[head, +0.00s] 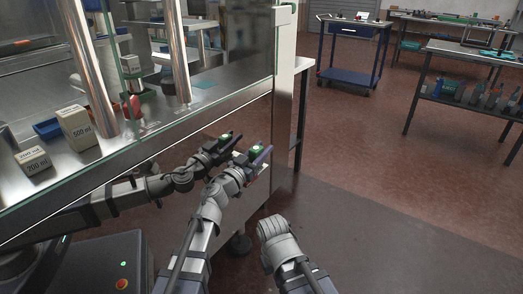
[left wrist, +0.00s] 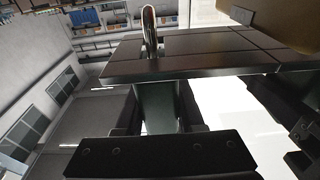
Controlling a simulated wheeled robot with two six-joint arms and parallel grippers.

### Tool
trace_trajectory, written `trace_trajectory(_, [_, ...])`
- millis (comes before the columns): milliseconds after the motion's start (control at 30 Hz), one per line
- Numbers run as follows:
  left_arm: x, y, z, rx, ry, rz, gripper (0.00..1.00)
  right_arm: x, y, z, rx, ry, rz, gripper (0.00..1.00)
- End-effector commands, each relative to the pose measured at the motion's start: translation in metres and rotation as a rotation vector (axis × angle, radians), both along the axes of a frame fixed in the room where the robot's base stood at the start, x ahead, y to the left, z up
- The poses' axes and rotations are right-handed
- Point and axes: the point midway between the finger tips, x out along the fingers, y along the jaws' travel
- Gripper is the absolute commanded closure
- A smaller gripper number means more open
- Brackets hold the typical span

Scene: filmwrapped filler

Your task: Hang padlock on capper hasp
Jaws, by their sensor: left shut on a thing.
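In the head view my left gripper (head: 261,158) is at the lower right of the machine's steel front, close to its corner post. It is shut on the padlock, which is too small in that view to make out clearly. In the left wrist view a bright metal shackle (left wrist: 149,20) stands up beyond the dark parts of the gripper, and most of the padlock body is hidden. I cannot pick out the capper hasp, nor tell whether the shackle touches it. My right arm (head: 280,245) shows low in the middle of the head view; its gripper is not in view.
The glass-fronted machine fills the left, its steel front (head: 190,145) mirroring my left arm. Two boxes, one marked 500 ml (head: 77,128) and one 200 ml (head: 34,160), stand inside. A blue cart (head: 345,78) and benches stand far back. The floor (head: 400,170) at right is clear.

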Motion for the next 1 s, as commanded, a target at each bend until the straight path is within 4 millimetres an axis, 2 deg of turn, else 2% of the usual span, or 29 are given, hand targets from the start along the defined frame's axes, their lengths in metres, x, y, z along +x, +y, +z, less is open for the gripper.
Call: trace_trajectory(1000, [-0.0002,0.0000,-0.0059,0.000,0.000,0.000,1.00,0.0000,0.0000,-0.0058,0.000,0.000,0.000,1.00])
